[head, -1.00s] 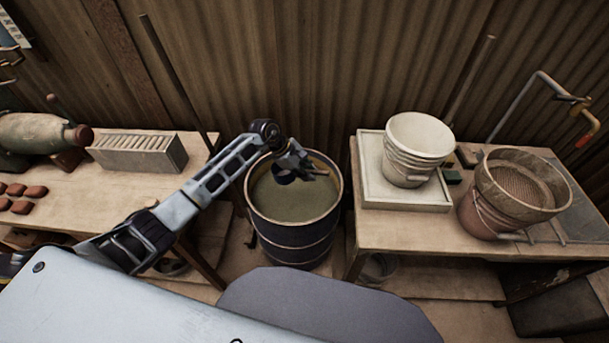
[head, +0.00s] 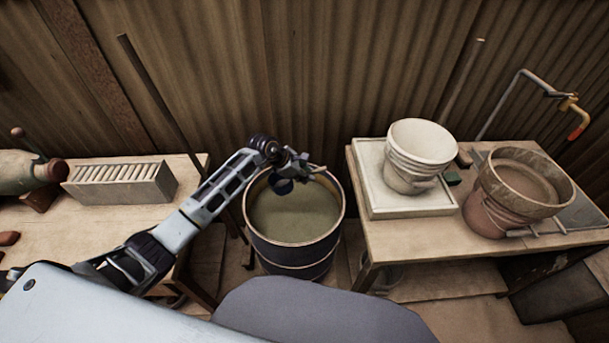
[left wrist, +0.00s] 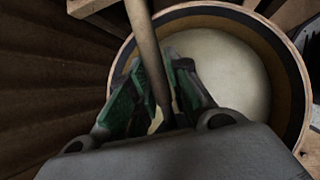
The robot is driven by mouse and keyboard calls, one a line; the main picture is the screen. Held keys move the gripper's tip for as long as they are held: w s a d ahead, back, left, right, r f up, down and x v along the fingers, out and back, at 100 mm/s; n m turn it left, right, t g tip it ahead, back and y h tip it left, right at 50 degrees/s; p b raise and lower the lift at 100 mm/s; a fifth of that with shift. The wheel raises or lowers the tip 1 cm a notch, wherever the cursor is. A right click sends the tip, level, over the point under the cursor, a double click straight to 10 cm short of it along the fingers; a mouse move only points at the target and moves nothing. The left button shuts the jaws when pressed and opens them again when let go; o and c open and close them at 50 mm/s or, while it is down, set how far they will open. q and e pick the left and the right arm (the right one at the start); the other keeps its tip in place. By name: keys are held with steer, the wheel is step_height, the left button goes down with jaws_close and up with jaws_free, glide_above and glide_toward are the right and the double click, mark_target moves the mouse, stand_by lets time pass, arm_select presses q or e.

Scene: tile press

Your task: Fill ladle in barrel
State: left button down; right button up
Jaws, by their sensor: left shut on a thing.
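The barrel (head: 297,255) is dark blue with a pale rim, standing between two tables. Its cloudy, greenish-tan liquid (head: 297,218) fills much of the opening, and the barrel rim (left wrist: 303,95) also shows in the left wrist view. My left gripper (head: 299,166) is over the barrel's far side, shut on the ladle's handle. The ladle (head: 281,187) has a dark blue cup, which hangs just below the gripper inside the barrel's outline. I cannot tell whether it touches the liquid or holds any. The brown handle (left wrist: 146,45) runs between the fingers in the left wrist view. My right gripper is not in view.
The left table (head: 85,225) bears a slotted box (head: 120,184). A corrugated wall stands close behind the barrel.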

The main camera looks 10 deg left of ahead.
arm_select(q)
steer(key=shift+f, duration=0.15)
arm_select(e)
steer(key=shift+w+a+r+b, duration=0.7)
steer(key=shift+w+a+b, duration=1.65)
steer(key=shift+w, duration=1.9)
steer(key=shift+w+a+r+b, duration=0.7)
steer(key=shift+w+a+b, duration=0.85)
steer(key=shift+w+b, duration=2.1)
arm_select(q)
step_height(320, 180, down, 18)
steer(key=s+a+t+h+b, duration=0.1)
steer(key=a+h+b, duration=0.2)
steer(key=b, duration=0.6)
steer(key=shift+f+t+h, duration=0.25)
steer(key=shift+t+h, duration=0.15)
steer(key=shift+h, duration=0.2)
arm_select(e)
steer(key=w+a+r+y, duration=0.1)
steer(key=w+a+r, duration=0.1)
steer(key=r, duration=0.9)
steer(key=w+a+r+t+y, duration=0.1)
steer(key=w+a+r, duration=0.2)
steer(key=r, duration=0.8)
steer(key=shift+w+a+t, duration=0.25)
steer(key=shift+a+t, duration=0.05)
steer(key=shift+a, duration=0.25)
